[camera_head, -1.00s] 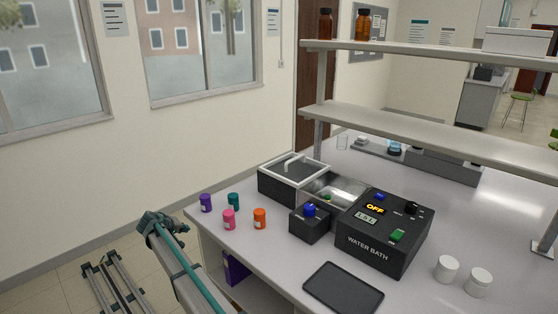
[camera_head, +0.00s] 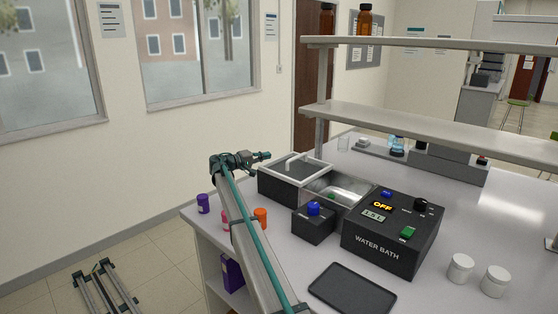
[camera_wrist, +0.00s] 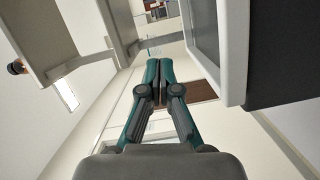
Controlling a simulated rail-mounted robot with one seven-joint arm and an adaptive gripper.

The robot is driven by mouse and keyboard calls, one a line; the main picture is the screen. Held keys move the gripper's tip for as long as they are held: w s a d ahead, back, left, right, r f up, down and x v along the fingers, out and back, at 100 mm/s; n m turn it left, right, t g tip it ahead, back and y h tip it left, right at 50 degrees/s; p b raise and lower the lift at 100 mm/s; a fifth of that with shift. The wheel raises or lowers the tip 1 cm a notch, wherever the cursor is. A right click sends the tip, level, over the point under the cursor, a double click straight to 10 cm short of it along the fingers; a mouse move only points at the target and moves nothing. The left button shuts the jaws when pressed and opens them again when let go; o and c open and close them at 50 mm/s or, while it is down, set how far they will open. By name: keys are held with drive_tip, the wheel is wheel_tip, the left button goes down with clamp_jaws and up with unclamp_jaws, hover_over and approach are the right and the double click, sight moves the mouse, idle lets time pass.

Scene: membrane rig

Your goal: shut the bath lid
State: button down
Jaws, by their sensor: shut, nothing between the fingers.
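The water bath (camera_head: 390,235) stands on the bench, its display reading OFF. Its lid (camera_head: 312,180), a white-framed pane with a raised bar handle (camera_head: 296,163), lies over the left part of the bath. The steel basin (camera_head: 345,186) right of the lid is uncovered. My gripper (camera_head: 266,156) is shut and empty, above and just behind the lid's left corner, apart from the handle. In the wrist view my gripper (camera_wrist: 158,68) points ahead with its fingertips together. The lid's white frame (camera_wrist: 236,60) seems to run close along its right side.
A dark block with a blue knob (camera_head: 314,222) sits in front of the basin. Purple (camera_head: 203,203) and orange (camera_head: 260,216) jars stand at the left bench edge. A black tablet (camera_head: 352,288) and white jars (camera_head: 460,268) lie nearer. Shelves (camera_head: 420,128) overhang the bench behind.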

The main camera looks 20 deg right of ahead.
drive_tip(key=p, duration=0.3)
hover_over(282, 163)
drive_tip(key=shift+f, duration=0.1)
drive_tip(key=s, duration=0.1)
drive_tip(key=s+d+p, duration=0.1)
drive_tip(key=s, duration=0.1)
drive_tip(key=shift+d+f, duration=0.15)
drive_tip(key=shift+f, duration=0.15)
drive_tip(key=shift+s+d+f, duration=0.2)
drive_tip(key=shift+s+f, duration=0.05)
drive_tip(key=shift+s, duration=0.1)
drive_tip(key=s+d+b, duration=0.4)
drive_tip(key=s+d, duration=0.1)
drive_tip(key=s, duration=0.5)
drive_tip(key=s+d+b, duration=0.4)
drive_tip(key=s+d, duration=0.1)
drive_tip(key=s, duration=0.5)
drive_tip(key=shift+s+d, duration=0.25)
drive_tip(key=shift+s, duration=0.05)
